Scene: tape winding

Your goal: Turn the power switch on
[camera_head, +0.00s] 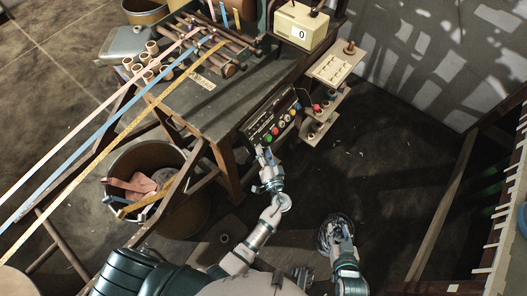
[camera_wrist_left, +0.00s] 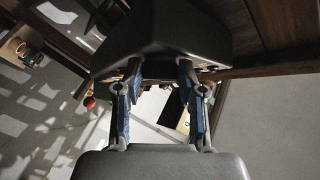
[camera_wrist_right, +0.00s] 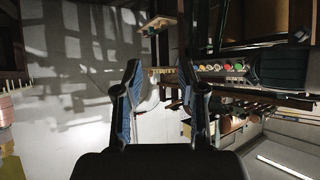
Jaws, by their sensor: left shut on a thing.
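The dark control panel (camera_head: 258,124) with red, green, yellow and white buttons is mounted at the front right of the machine table. My left gripper (camera_head: 264,154) is at the panel's lower left end, shut on the power switch, which its fingers hide. In the left wrist view, the fingers (camera_wrist_left: 160,75) reach up to a dark housing (camera_wrist_left: 160,38) that covers their tips. My right gripper (camera_head: 338,226) hangs low over the floor, away from the panel. In the right wrist view its fingers (camera_wrist_right: 167,78) are apart with nothing between them, and the panel's button row (camera_wrist_right: 222,68) shows beyond.
A small bracket with a platform (camera_head: 337,64) and a red knob stands right of the panel. A round bin (camera_head: 180,158) with scraps stands at the left, under tapes. The dark floor right of the panel is free.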

